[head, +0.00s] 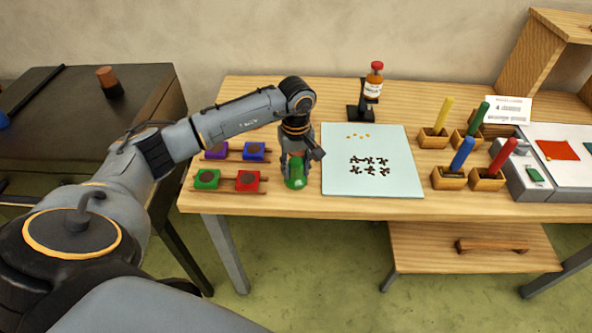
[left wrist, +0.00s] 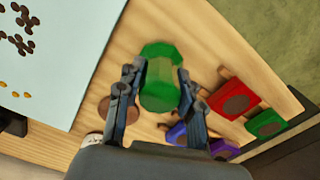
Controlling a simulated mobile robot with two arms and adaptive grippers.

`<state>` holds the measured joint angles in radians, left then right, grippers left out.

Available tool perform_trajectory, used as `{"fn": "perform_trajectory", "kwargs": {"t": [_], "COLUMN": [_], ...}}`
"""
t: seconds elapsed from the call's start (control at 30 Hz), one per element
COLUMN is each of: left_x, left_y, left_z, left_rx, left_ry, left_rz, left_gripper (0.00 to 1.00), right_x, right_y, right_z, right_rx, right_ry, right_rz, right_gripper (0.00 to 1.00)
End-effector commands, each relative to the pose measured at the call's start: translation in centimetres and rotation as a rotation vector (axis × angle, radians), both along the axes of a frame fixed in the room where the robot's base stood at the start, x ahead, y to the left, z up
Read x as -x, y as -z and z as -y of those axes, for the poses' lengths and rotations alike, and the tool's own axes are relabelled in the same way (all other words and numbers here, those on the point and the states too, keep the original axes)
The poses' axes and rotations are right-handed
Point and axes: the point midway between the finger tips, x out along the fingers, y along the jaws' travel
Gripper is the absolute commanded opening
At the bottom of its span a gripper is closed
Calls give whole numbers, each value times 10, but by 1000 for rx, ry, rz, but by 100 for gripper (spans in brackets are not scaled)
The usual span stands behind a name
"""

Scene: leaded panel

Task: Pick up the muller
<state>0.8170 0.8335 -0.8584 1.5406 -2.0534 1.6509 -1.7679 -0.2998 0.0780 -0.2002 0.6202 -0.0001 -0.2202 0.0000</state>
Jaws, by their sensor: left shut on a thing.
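A green, glass-like faceted piece, which looks to be the muller (head: 295,182), is between the fingers of my left gripper (head: 297,168) near the front edge of the wooden table. In the left wrist view, the fingers of the gripper (left wrist: 156,100) are shut on the sides of the green muller (left wrist: 160,78). Whether its underside touches the table cannot be told. My right gripper is not in view.
A pale panel (head: 342,180) with small dark pieces lies right of the gripper. Coloured blocks (head: 248,181) stand on racks to the left. A red-capped bottle (head: 374,82) stands behind. Wooden holders (head: 449,178) with coloured sticks are farther right.

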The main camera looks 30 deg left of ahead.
Motion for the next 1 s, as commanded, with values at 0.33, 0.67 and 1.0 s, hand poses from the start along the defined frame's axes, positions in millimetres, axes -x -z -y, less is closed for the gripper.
{"fn": "perform_trajectory", "kwargs": {"t": [0.33,0.67,1.0], "left_x": [0,21,36], "left_y": [-41,-100,-126], "left_z": [10,75,126], "left_rx": [3,1,1], "left_ry": [5,9,3], "left_rz": [11,9,6], "left_gripper": [0,0,0], "right_x": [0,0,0], "right_y": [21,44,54], "right_z": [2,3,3], "right_rx": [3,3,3], "right_ry": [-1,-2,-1], "right_rz": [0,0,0], "right_gripper": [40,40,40]}}
